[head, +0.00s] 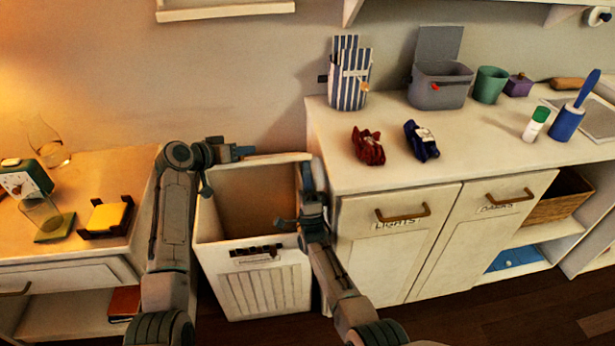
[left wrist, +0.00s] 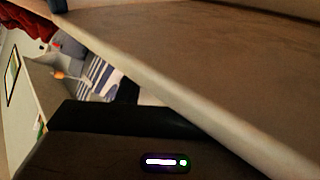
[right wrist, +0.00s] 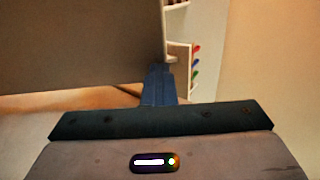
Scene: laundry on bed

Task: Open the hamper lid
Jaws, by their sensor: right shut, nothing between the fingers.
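The white hamper (head: 272,288) stands on the floor between the nightstand and the counter, with a label and dark handle on its front. Its top is uncovered and the brown inside (head: 250,205) shows. I cannot make out a lid apart from the rims and walls. My left gripper (head: 244,152) is at the back rim, pointing right; whether it touches is unclear. A brown panel with a pale edge (left wrist: 215,115) fills much of the left wrist view, and its fingers are not clear there. My right gripper (head: 284,224) is shut and empty over the hamper's front right; its fingers (right wrist: 158,85) show together.
The counter (head: 400,180) is close on the right, holding a red bundle (head: 368,147), a blue bundle (head: 421,141), a striped holder (head: 350,80) and a grey bin (head: 440,85). The nightstand (head: 100,165) on the left holds a clock (head: 25,178) and a tray of yellow notes (head: 107,216).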

